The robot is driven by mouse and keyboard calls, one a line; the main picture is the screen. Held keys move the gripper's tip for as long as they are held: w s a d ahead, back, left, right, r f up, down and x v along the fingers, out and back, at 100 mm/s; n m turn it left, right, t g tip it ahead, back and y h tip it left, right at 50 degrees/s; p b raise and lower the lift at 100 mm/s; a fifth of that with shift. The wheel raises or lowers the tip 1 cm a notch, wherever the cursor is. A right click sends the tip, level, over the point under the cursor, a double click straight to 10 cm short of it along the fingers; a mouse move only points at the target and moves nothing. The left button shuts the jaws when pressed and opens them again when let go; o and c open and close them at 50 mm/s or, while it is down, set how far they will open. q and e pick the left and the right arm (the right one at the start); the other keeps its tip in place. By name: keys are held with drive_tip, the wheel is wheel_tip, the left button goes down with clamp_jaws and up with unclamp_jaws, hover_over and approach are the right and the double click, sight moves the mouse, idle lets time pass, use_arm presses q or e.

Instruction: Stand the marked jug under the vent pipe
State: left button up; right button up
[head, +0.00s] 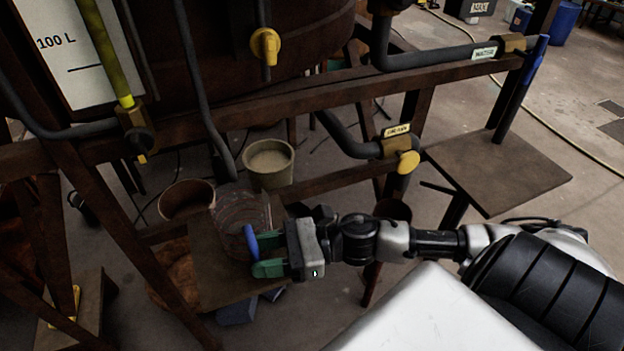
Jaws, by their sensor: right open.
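A clear jug (238,212) stands upright on a brown board (205,262) low under the vat frame. A thin grey pipe (203,95) comes down beside the vat and its lower end shows just above the jug's rim; I cannot read a label on it. My right gripper (262,255), with green fingers, is open at the right side of the jug. A blue upright piece (251,243) shows at the fingertips; I cannot tell whether it is the jug's handle or mark. Part of the jug is hidden behind the gripper. My left gripper is not in view.
A beige bucket (268,165) and a brown pot (187,198) stand close behind the jug. A rusty frame beam (330,98) crosses above my right gripper. A valve with a yellow knob (408,161) hangs at right. An empty shelf (500,170) lies further right.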

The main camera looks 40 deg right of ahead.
drive_tip(key=b+v, duration=0.1)
drive_tip(key=v, duration=0.8)
drive_tip(key=w+d+f+m+t+h, duration=0.25)
drive_tip(key=d+f+m+h, duration=0.4)
drive_tip(key=f+m, duration=0.45)
drive_tip(key=w+d+f+m+t+h, duration=0.25)
drive_tip(key=d+f+m+h, duration=0.25)
drive_tip(key=d+f+m, duration=0.5)
drive_tip(key=s+f+m+g+h, duration=0.1)
drive_tip(key=s+f+m, duration=0.15)
drive_tip(key=f, duration=0.25)
drive_tip(key=s+f+m+h, duration=0.2)
drive_tip(key=f+m, duration=0.2)
drive_tip(key=f, duration=0.2)
drive_tip(key=s+f+m+g+h, duration=0.1)
drive_tip(key=s+f+m, duration=0.2)
drive_tip(key=f+m, duration=0.15)
drive_tip(key=s+a+f+m+g+h, duration=0.1)
drive_tip(key=s+a+f+m+g, duration=0.1)
drive_tip(key=s+a+f+m, duration=0.25)
drive_tip(key=s+a+f+m+g, duration=0.1)
drive_tip(key=s+f+m+g, duration=0.2)
drive_tip(key=s+f, duration=0.35)
drive_tip(key=s+a+f+m+g, duration=0.5)
drive_tip(key=s+a+f, duration=0.4)
drive_tip(key=s+a, duration=0.2)
drive_tip(key=shift+s+a+m, duration=0.15)
drive_tip(key=shift+s+m, duration=0.2)
drive_tip(key=shift+m, duration=0.5)
